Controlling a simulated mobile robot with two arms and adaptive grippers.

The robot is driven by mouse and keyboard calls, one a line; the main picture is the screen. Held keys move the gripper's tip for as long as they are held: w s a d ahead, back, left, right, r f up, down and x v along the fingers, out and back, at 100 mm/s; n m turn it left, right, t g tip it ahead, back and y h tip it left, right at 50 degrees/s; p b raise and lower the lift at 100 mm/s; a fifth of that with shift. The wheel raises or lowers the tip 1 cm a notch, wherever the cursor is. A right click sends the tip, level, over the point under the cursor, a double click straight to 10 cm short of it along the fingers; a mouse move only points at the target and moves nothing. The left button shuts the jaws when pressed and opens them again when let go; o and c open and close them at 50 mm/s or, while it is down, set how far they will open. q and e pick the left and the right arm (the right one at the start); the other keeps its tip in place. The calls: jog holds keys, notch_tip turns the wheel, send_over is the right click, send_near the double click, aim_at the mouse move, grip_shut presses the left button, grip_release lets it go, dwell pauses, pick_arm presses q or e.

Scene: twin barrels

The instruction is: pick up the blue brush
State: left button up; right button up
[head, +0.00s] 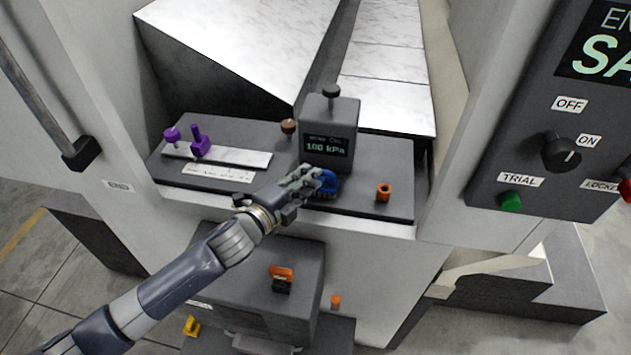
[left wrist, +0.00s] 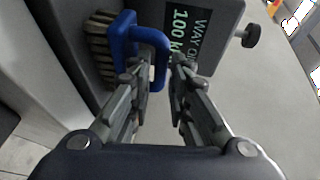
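The blue brush (head: 328,184) is at the front of the dark grey shelf, just below the gauge box. In the left wrist view the brush (left wrist: 122,38) shows a blue block with tan bristles and a blue loop handle. My left gripper (head: 312,178) is at the brush in the head view and partly covers it. Whether the bristles touch the shelf is hard to tell. My right gripper is not in view.
The gauge box (head: 331,125) reading 100 kPa stands right behind the brush. An orange piece (head: 383,192) stands to the right, a brown knob (head: 289,126) behind left. Purple parts (head: 199,142) sit on a pale strip at left. A control panel (head: 555,130) is at right.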

pick_arm(q)
jog(key=x, duration=0.3)
jog(key=shift+w+d+p, duration=0.1)
jog(key=shift+p, duration=0.3)
jog(key=shift+w+d+f, duration=0.1)
jog(key=shift+w+d, duration=0.1)
jog(key=shift+w, duration=0.05)
grip_shut()
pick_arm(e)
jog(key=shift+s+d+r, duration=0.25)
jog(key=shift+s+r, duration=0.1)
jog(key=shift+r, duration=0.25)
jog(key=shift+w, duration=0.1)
